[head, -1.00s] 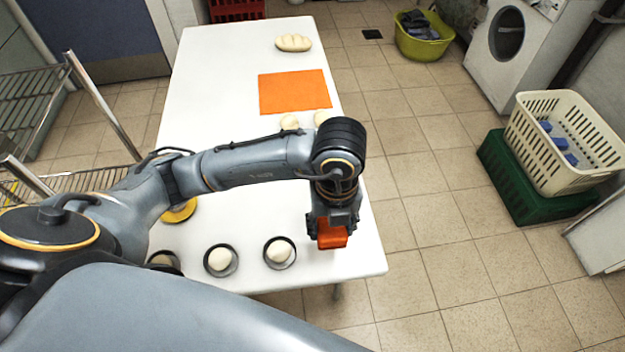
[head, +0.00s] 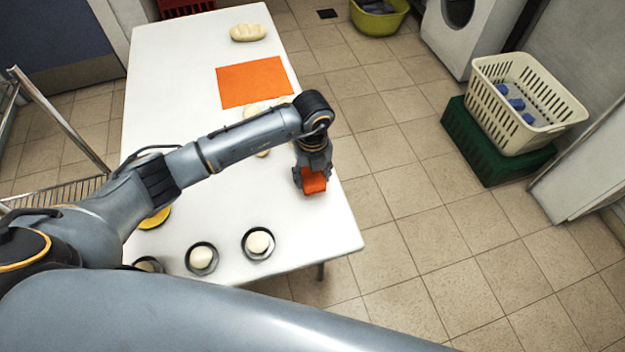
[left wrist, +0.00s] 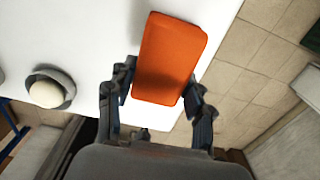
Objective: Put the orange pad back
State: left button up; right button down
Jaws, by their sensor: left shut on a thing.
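An orange pad (head: 314,182) with rounded corners is in my left gripper (head: 313,188). In the left wrist view the pad (left wrist: 170,58) sits between the two fingers of the gripper (left wrist: 158,100), which is shut on it. The gripper is over the right side of the white table (head: 330,225), near its right edge. I cannot tell the pad's height above the table. A flat orange square (head: 254,82) lies on the table farther back. My right gripper is not in view.
Several dough balls in round dark tins stand along the near edge, one tin (head: 257,243) nearest the gripper. More dough pieces (head: 254,112) lie by the orange square, partly behind my arm. A loaf (head: 248,32) lies at the far end. A cream basket (head: 520,110) stands on a green crate (head: 490,150) at right.

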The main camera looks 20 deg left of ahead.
aim_at(312, 181)
pick_arm(q)
jog(key=shift+w+f, duration=0.2)
jog(key=shift+f, duration=1.55)
jog(key=o, duration=1)
jog(key=shift+f, duration=0.1)
jog(key=shift+r, duration=0.3)
notch_tip(312, 181, up, 12)
jog(key=shift+f+b, duration=0.15)
jog(key=shift+b, duration=0.35)
